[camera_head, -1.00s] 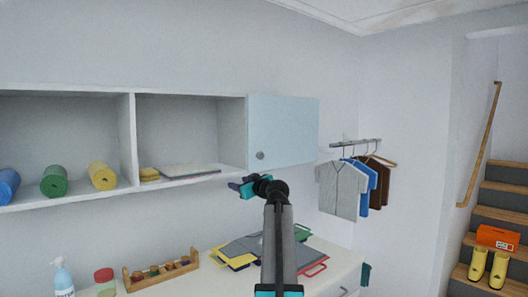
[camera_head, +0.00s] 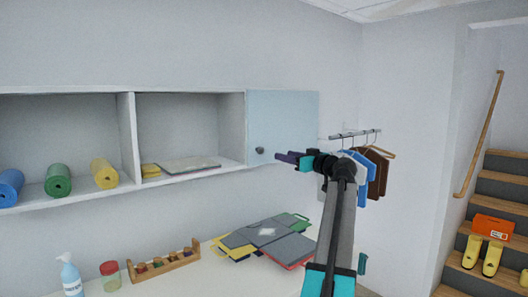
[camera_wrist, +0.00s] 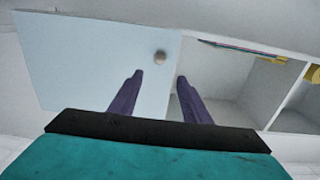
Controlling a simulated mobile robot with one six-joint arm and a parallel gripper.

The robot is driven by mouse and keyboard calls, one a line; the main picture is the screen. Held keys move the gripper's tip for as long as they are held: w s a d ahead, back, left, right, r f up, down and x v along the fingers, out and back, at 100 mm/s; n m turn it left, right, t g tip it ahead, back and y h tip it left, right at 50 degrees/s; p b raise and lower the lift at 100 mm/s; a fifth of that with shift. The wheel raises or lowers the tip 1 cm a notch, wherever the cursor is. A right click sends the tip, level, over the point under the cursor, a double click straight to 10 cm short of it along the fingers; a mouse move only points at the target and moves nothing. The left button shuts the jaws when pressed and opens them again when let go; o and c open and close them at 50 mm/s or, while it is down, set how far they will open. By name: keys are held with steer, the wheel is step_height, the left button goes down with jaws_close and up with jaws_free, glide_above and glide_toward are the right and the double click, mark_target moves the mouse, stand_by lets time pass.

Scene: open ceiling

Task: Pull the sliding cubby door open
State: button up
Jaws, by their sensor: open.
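The pale blue sliding door (camera_head: 284,115) covers the right end of the wall cubby (camera_head: 125,135). Its small round grey knob (camera_head: 260,150) sits near the door's lower left edge. In the wrist view the door (camera_wrist: 85,60) fills the left and its knob (camera_wrist: 160,57) lies just beyond the fingertips, roughly in line with the gap between them. My gripper (camera_head: 280,157) is just right of the knob in the head view, by the lower part of the door. In the wrist view my gripper (camera_wrist: 160,76) has its two purple fingers apart and empty.
The open middle compartment left of the door holds a flat board (camera_head: 190,164) and yellow blocks (camera_head: 151,170). Clothes on a rail (camera_head: 365,170) hang behind my arm. Folders (camera_head: 265,240) and a wooden rack (camera_head: 165,262) lie on the counter below.

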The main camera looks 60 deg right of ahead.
mark_target(261, 150)
steer(key=p+x, duration=0.5)
steer(key=x, duration=0.9)
steer(key=shift+f, duration=0.1)
jaws_close()
steer(key=shift+s+a, duration=0.1)
steer(key=shift+a, duration=0.1)
steer(key=shift+d, duration=0.1)
